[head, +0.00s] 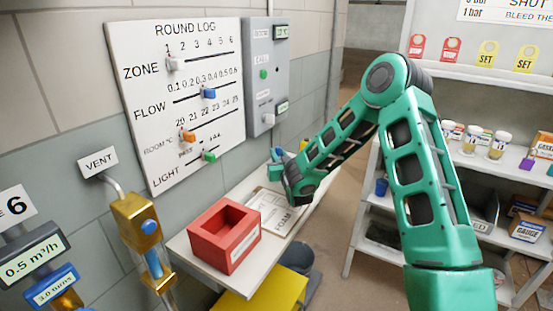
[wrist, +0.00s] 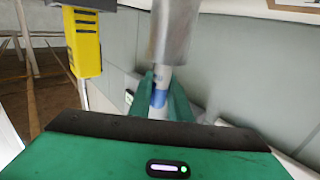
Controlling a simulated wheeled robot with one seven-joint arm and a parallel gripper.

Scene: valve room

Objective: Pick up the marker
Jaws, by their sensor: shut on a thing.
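My gripper (wrist: 165,98) shows in the wrist view with its two green fingers closed around a slim upright piece with a white part and a blue band, which I take to be the marker (wrist: 159,96). A grey metallic cylinder lies directly above it in the picture; I cannot tell whether it is part of the marker. In the head view my gripper (head: 277,156) is at the far end of the wall shelf (head: 190,243), partly hidden by my wrist. The marker is too small to make out clearly there.
The shelf bears a red open box (head: 225,237) and a clipboard (head: 273,212). A round log board (head: 180,100) and grey panel (head: 266,75) are on the wall. A yellow device (wrist: 87,45) hangs left of my fingers. A stocked rack (head: 470,160) stands right.

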